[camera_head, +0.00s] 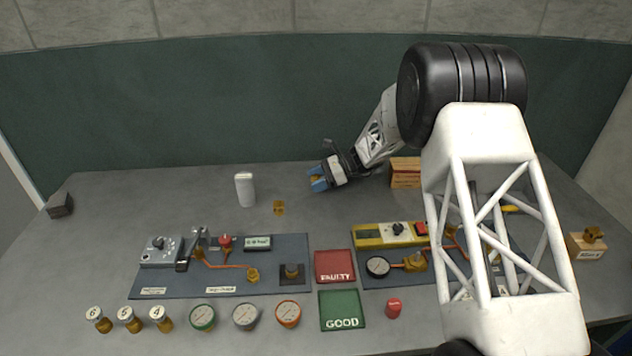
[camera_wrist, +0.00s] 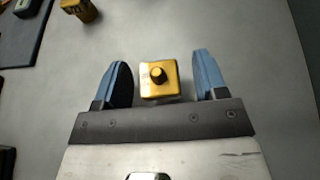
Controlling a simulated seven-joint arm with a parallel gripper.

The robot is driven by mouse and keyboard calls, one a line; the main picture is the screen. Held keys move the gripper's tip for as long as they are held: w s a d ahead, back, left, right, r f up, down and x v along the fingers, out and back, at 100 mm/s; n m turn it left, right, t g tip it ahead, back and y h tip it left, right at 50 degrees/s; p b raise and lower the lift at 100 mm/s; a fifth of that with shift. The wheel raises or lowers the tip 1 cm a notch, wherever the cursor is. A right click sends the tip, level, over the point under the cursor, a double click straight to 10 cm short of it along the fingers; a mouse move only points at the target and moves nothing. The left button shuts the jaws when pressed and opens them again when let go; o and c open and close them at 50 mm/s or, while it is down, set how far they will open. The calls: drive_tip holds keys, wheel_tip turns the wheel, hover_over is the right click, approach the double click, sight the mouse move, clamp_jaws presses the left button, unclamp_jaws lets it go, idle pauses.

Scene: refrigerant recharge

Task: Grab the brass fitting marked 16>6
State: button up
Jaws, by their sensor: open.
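Small marks on the fitting are too small to read. In the head view my gripper (camera_head: 318,179) is low over the back middle of the table. A second brass piece (camera_head: 279,207) stands on the table to the left of it, its marking unreadable. A brass piece also shows at the top left of the wrist view (camera_wrist: 76,10).
A white cylinder (camera_head: 244,190) stands further left. A wooden block (camera_head: 405,173) is right of my gripper. Two blue-grey equipment boards (camera_head: 300,248) lie in front, with red FAULTY (camera_head: 334,266) and green GOOD (camera_head: 342,311) trays. Gauges and several brass-bodied items line the front.

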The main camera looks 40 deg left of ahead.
idle(0.5)
drive_tip(key=c, duration=1.1)
drive_tip(key=shift+r, duration=0.15)
drive_tip(key=shift+r, duration=0.4)
wheel_tip(320, 180, up, 3)
drive_tip(key=shift+s+f, duration=0.1)
drive_tip(key=shift+f, duration=0.05)
drive_tip(key=s+d, duration=0.3)
drive_tip(key=d, duration=0.1)
drive_tip(key=s+d, duration=0.3)
drive_tip(key=d, duration=0.1)
drive_tip(key=s+d+r, duration=0.1)
drive_tip(key=s+d, duration=0.3)
drive_tip(key=shift+d+r, duration=0.1)
drive_tip(key=shift+d, duration=0.1)
